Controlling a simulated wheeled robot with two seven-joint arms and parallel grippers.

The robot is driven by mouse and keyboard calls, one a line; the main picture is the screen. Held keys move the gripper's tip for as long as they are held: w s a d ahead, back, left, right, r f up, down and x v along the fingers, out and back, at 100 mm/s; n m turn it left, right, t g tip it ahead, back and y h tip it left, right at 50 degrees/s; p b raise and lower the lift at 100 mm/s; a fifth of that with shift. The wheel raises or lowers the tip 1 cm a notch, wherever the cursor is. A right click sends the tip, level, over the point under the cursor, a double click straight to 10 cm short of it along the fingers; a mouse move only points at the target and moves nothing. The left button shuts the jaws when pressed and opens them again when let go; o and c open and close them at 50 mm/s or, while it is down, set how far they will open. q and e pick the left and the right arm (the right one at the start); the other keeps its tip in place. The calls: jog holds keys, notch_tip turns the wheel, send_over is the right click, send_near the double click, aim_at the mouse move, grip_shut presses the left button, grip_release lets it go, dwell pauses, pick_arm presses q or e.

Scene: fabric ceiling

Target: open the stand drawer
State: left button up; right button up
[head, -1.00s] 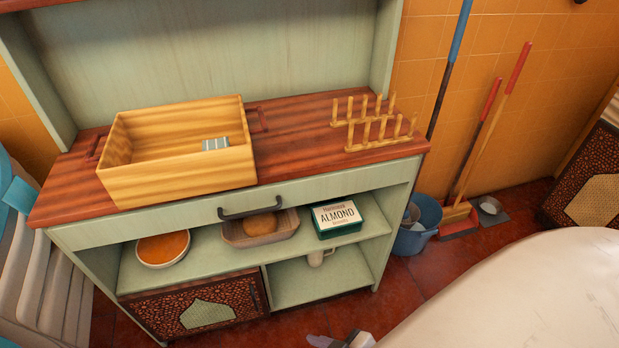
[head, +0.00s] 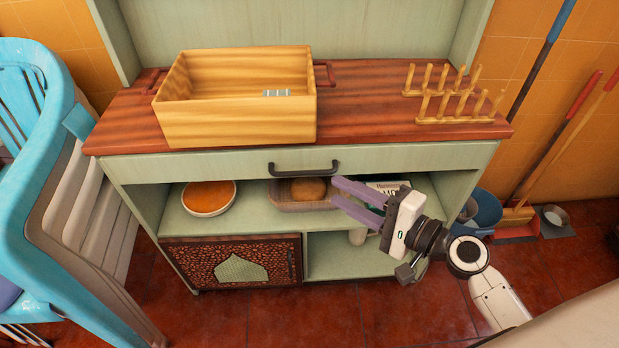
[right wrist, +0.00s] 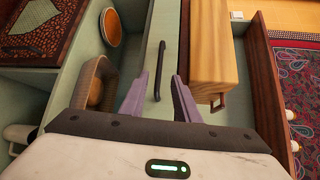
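The stand's drawer (head: 215,165) is a long pale green front under the red-brown top, and it looks shut. Its dark bar handle (head: 304,168) is at the middle of the front. My right gripper (head: 336,189), with purple fingers, is open and empty, just below and right of the handle. In the right wrist view the handle (right wrist: 160,70) lies upright in the picture, between the lines of my two open fingers (right wrist: 159,78). It appears ahead of the fingertips, with no contact seen. My left gripper is in neither view.
A wooden box (head: 235,125) and a peg rack (head: 455,108) stand on the top. The shelf below holds an orange-filled bowl (head: 209,197), a basket with a loaf (head: 307,190) and a partly hidden tin (head: 388,187). Blue chairs (head: 30,190) stand left; a bucket (head: 487,212) stands right.

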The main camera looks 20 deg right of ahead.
aim_at(306, 175)
jog(key=p+x, duration=0.1)
jog(key=x, duration=0.8)
jog(key=shift+w+a+f, duration=0.1)
jog(key=shift+w+a, duration=0.1)
jog(key=shift+w, duration=0.05)
grip_shut()
